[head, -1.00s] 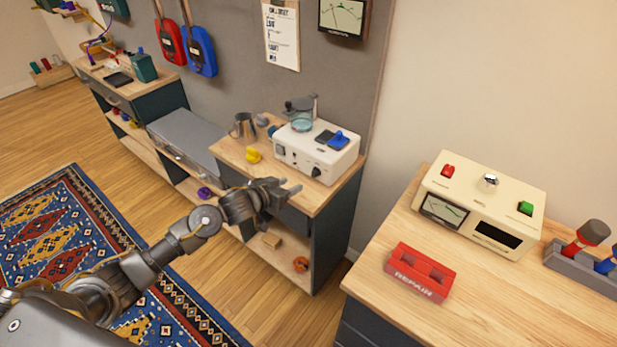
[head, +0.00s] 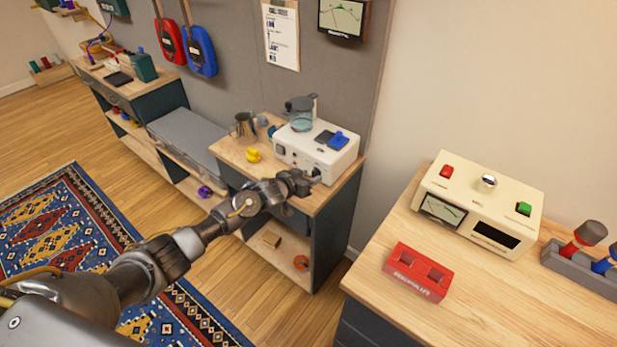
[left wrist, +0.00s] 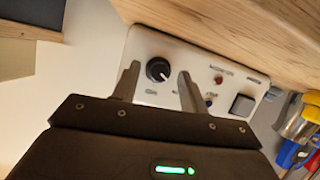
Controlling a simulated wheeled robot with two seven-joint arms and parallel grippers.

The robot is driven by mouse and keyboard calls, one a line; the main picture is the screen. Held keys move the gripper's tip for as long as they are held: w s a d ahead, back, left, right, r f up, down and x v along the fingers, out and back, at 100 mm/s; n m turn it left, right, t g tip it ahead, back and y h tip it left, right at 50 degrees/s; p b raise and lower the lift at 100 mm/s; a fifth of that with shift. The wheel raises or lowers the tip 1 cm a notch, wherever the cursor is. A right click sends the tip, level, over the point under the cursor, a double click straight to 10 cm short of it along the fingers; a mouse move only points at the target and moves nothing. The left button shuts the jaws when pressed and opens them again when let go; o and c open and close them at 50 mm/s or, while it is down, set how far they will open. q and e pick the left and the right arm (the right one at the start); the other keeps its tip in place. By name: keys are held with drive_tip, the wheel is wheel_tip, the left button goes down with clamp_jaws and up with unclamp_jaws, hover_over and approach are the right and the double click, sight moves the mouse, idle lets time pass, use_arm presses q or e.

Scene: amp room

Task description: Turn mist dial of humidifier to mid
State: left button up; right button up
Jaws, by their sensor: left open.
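The humidifier (head: 290,142) is a white box with a clear tank (head: 301,116) and a blue part on top. It stands on the wooden cabinet top. In the left wrist view its front panel (left wrist: 205,55) shows a round black dial (left wrist: 158,69) with a light mark, a red light and a square grey button. My left gripper (head: 312,180) is at the dial's end of the front face. In the wrist view the open left gripper (left wrist: 159,72) has one finger on each side of the dial, with gaps visible; contact cannot be told. My right gripper is not in view.
A yellow object (head: 253,155) and a metal mug (head: 243,125) stand left of the humidifier. A second bench at right holds a cream meter box (head: 478,205) and a red block (head: 418,272). Pliers-like tools (left wrist: 300,130) show at the wrist view's right edge.

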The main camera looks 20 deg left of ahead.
use_arm(q)
drive_tip(key=shift+c, duration=0.3)
clamp_jaws()
drive_tip(key=shift+d+y, duration=0.1)
drive_tip(key=shift+y, duration=0.2)
drive_tip(key=shift+m+y, duration=0.4)
drive_tip(key=shift+m, duration=0.5)
drive_tip(key=shift+s+d+f+m+t+y+b, duration=0.1)
drive_tip(key=shift+d+f+m+t+y+b, duration=0.1)
drive_tip(key=shift+m+t+y+b, duration=0.55)
drive_tip(key=m+y+b, duration=0.1)
drive_tip(key=m, duration=0.1)
drive_tip(key=shift+d+m+t, duration=0.1)
drive_tip(key=shift+m+t, duration=0.15)
drive_tip(key=shift+m, duration=0.1)
drive_tip(key=shift+m+t+y+b, duration=0.4)
drive_tip(key=shift+m+t, duration=0.1)
drive_tip(key=shift+m, duration=0.6)
